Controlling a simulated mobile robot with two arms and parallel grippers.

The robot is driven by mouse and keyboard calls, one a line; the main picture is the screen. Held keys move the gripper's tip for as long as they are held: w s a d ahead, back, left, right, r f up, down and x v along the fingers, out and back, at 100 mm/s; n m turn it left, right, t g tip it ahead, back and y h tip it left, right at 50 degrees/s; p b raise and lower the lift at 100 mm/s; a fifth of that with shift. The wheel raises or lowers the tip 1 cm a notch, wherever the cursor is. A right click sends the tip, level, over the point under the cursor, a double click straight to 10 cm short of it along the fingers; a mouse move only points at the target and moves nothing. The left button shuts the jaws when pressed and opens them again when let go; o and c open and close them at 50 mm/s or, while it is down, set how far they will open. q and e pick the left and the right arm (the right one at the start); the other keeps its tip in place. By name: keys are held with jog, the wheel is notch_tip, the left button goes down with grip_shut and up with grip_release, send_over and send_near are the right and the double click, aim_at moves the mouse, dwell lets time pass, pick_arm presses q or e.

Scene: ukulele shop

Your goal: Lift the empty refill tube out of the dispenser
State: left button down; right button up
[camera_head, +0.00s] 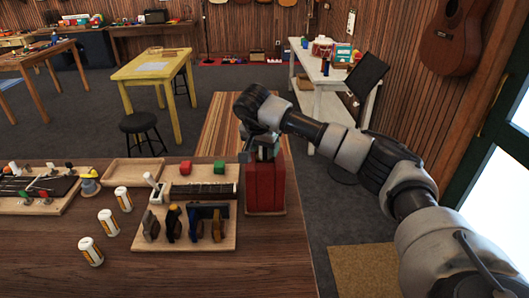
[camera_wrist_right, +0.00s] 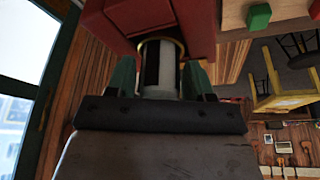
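The dispenser is a tall red block (camera_head: 265,187) on a small wooden base at the right end of the table. My right gripper (camera_head: 263,148) is over its top, pointing down. In the right wrist view, the refill tube (camera_wrist_right: 158,70), pale with a dark stripe, sits in a brass-coloured ring in the red dispenser (camera_wrist_right: 125,22). The tube's far part is hidden inside the dispenser. My left gripper is not in view.
Left of the dispenser are a wooden tool rack (camera_head: 185,240), a tray with red and green cubes (camera_head: 203,171) and several white cylinders, one at the front (camera_head: 90,251). A striped bench (camera_head: 222,125) stands behind. Open floor lies to the right.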

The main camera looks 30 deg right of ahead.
jog(key=c, duration=0.7)
jog(key=shift+o, duration=0.2)
jog(key=shift+r, duration=0.1)
